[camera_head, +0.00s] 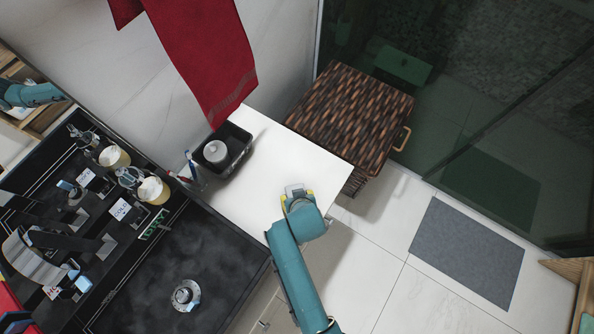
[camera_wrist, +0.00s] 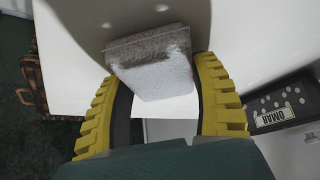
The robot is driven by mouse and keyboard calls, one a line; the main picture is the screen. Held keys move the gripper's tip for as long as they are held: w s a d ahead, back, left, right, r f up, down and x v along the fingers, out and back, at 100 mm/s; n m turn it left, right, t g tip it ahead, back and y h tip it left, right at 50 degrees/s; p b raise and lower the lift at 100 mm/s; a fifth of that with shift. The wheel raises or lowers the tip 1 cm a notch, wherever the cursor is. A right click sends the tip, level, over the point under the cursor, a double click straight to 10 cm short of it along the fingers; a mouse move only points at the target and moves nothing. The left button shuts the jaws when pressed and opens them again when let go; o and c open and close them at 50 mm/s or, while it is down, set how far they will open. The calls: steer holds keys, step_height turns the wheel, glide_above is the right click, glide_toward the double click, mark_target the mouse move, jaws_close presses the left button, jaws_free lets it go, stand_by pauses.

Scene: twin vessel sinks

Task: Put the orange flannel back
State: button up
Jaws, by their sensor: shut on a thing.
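My gripper (camera_head: 298,196) is over the front right part of the white counter top. In the wrist view its yellow fingers are shut on a pale block (camera_wrist: 157,78), with a rough grey upper face and a white speckled side. The block also shows as a small grey-white patch (camera_head: 294,188) at the gripper tip in the head view. I cannot tell whether it touches the counter. No orange cloth is visible in either view.
A woven lidded basket (camera_head: 350,112) stands beyond the counter. A black tray (camera_head: 235,154) with a round grey jar is on the counter, below a hanging red towel (camera_head: 205,55). Dark sinks (camera_head: 200,255) lie left. A grey mat (camera_head: 466,252) lies on the floor.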

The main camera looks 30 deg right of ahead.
steer(key=o, duration=1.2)
steer(key=shift+f, duration=0.15)
